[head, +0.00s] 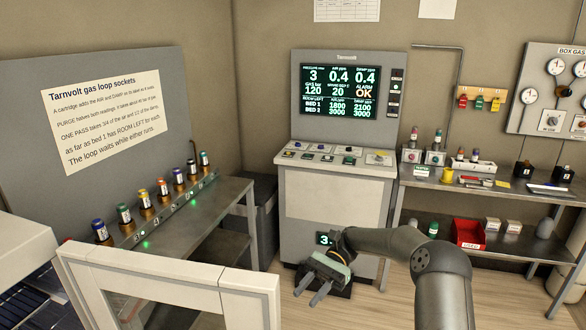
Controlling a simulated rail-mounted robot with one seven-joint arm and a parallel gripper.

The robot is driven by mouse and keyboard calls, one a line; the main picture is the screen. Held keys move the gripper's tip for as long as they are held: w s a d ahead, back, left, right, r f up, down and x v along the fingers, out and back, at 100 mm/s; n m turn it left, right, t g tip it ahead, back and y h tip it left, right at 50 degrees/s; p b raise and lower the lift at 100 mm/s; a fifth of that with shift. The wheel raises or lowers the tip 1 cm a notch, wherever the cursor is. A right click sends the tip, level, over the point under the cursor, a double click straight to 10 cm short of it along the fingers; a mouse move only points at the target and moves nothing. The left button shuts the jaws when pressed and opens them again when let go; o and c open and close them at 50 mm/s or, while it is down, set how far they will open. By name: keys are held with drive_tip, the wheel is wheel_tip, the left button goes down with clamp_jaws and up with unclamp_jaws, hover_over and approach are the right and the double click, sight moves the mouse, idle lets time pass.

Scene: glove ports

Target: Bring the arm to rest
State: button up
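My arm (400,243) reaches in from the lower right of the head view, bent at a grey joint. My gripper (309,291) hangs at its end, low in front of the console (338,190). Its two fingers point down and to the left with a gap between them. Nothing shows between the fingers. The gripper hides part of the console's base, and a small lit display with a "3" (325,239) shows just above it.
A bench (215,217) at left carries several cartridges in a socket row with green lights. A white frame (170,280) stands in front of it. Shelves at right (500,185) hold small items and a red bin (467,234). The console screen (341,91) reads ALARM OK.

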drive_tip(key=s+d+r+n+t+h+b, duration=0.1)
drive_tip(key=s+d+n+t+h, duration=0.1)
drive_tip(key=s, duration=0.7)
drive_tip(key=s+d+r+n+t+h+b, duration=0.1)
drive_tip(key=s+d+n+t+h, duration=0.2)
drive_tip(key=s, duration=0.6)
drive_tip(key=s+d+n+t+h+b, duration=0.1)
drive_tip(key=s+d+n+t+h, duration=0.1)
drive_tip(key=s+d+t+h, duration=0.3)
drive_tip(key=shift+s+r+n+t+b, duration=0.4)
drive_tip(key=shift+s+t, duration=1.1)
drive_tip(key=shift+s, duration=0.8)
